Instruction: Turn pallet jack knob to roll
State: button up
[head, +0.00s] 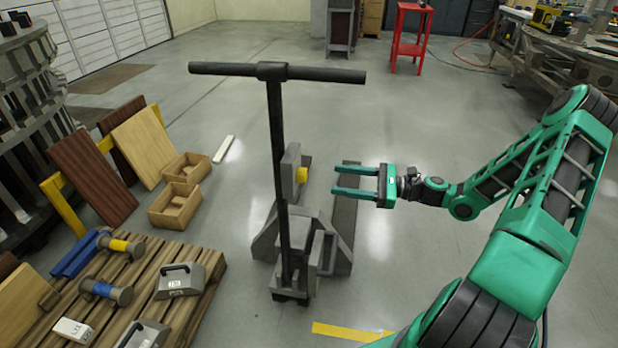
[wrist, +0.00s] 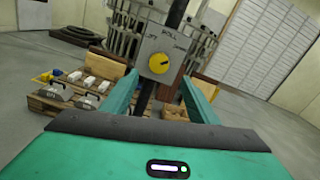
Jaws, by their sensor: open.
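The pallet jack (head: 313,250) stands on the floor in the middle of the head view, its black T-handle upright. A grey box on its mast carries a yellow knob (head: 301,175). In the wrist view the knob (wrist: 159,63) is round and sits on a grey plate (wrist: 172,42) with lettering around it; I read "ROLL" above it, and the other labels are too small to read surely. My gripper (head: 334,182) is open and empty to the right of the knob, with a gap between them. In the wrist view the knob lies between and beyond the two green fingers.
A wooden pallet (head: 205,262) with weights and dumbbell-like parts lies at left. Open wooden boxes (head: 176,205) and leaning boards (head: 92,177) stand behind it. A red stand (head: 410,48) is far back. The floor right of the jack is mostly clear.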

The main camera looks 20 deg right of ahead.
aim_at(302, 175)
jog(key=x, duration=1)
jog(key=shift+s, duration=0.1)
jog(key=c, duration=1)
jog(key=shift+c, duration=0.2)
